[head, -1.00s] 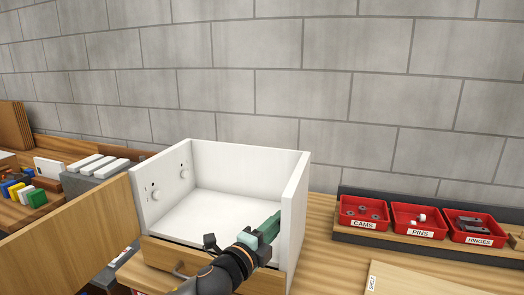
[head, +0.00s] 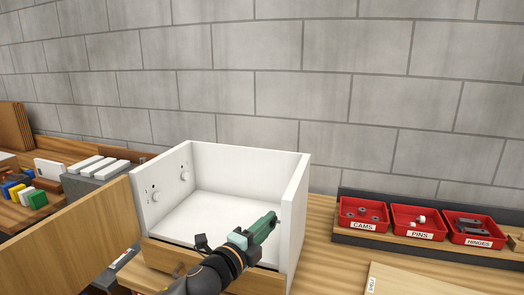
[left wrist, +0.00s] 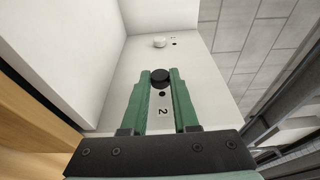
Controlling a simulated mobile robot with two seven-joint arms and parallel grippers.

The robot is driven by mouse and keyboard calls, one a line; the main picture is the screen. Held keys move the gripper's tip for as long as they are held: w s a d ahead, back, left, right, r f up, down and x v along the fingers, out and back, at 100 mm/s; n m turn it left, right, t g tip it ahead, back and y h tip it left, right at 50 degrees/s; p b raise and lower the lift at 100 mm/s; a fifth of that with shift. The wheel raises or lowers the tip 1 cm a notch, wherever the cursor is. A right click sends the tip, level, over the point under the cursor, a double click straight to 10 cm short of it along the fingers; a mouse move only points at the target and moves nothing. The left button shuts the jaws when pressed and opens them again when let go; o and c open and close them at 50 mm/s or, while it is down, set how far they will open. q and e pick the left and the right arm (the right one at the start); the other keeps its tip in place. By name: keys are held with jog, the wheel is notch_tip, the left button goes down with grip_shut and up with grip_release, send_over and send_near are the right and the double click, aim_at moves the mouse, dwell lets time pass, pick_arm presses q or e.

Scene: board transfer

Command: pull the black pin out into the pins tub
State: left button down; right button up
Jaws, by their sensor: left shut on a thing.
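The black pin (left wrist: 160,79) shows in the left wrist view, in the white cabinet's side panel (left wrist: 130,75), just above a small hole and the mark 2. My left gripper (head: 274,218), with green fingers, reaches into the white open-front cabinet (head: 235,152) at its right wall. In the left wrist view its fingertips (left wrist: 162,72) are shut on the black pin, one on each side. My right gripper is not in view.
The cams tub (head: 345,217) and hinges tub (head: 456,230) flank the pins tub in a dark rack. A white pin (left wrist: 159,42) sits farther along the panel. The cabinet's wooden door (head: 75,228) stands open at left. A shelf board (head: 430,282) lies at front right.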

pick_arm(q)
jog(key=shift+a, duration=0.1)
jog(key=shift+w+a+p, duration=0.2)
jog(key=shift+w+a, duration=0.05)
jog(key=shift+a, duration=0.45)
jog(key=shift+w+a+p, duration=0.2)
jog(key=shift+a, duration=0.5)
jog(key=shift+w+a+p, duration=0.2)
jog(key=shift+w+a, duration=0.05)
jog(key=shift+a, duration=0.45)
jog(key=s+f, duration=0.4)
jog(key=s, duration=0.1)
jog(key=s+a+n+t+y, duration=0.3)
jog(key=s+a+n+y, duration=0.3)
jog(key=s+a, duration=1)
jog(key=s+y, duration=0.2)
jog(key=y, duration=0.1)
jog(key=shift+a+f+n+y, duration=0.3)
jog(key=shift+f+y, duration=0.1)
jog(key=shift+r, duration=0.1)
